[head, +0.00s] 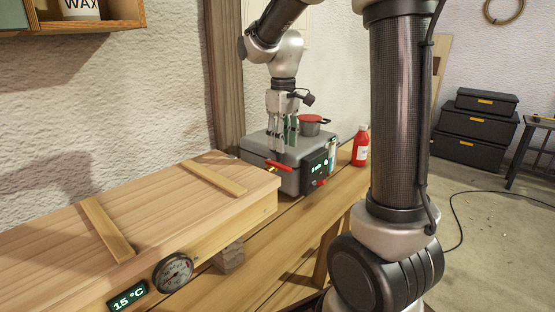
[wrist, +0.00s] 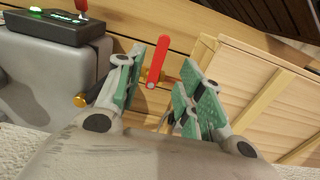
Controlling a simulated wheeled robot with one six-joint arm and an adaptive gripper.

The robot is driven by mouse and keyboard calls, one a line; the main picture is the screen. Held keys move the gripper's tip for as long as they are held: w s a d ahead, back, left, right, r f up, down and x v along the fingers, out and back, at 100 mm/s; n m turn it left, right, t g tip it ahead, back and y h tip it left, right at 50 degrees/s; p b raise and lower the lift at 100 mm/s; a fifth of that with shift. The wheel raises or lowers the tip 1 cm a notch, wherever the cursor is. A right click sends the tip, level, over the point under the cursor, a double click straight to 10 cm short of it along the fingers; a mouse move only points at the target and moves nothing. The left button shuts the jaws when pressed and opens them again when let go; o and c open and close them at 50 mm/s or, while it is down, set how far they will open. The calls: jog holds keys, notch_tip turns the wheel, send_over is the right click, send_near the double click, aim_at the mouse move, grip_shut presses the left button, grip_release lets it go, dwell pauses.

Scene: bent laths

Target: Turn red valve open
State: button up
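The red valve lever (wrist: 156,62) stands between my fingertips in the wrist view, with brass fittings near its base. In the head view the red valve (head: 279,167) shows in front of the grey unit, beside the end of the wooden box. My gripper (head: 283,148) points down just above it in the head view. In the wrist view my gripper (wrist: 164,62) is open, with green pads on both sides of the lever. I cannot tell whether either pad touches it.
The long wooden box (head: 215,217) carries a dial gauge (head: 173,272) and a 15 °C display (head: 128,296). Black cases (head: 478,129) stand far right.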

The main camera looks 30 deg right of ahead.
aim_at(283, 166)
notch_tip(283, 166, down, 6)
jog(key=shift+f, duration=0.2)
grip_shut()
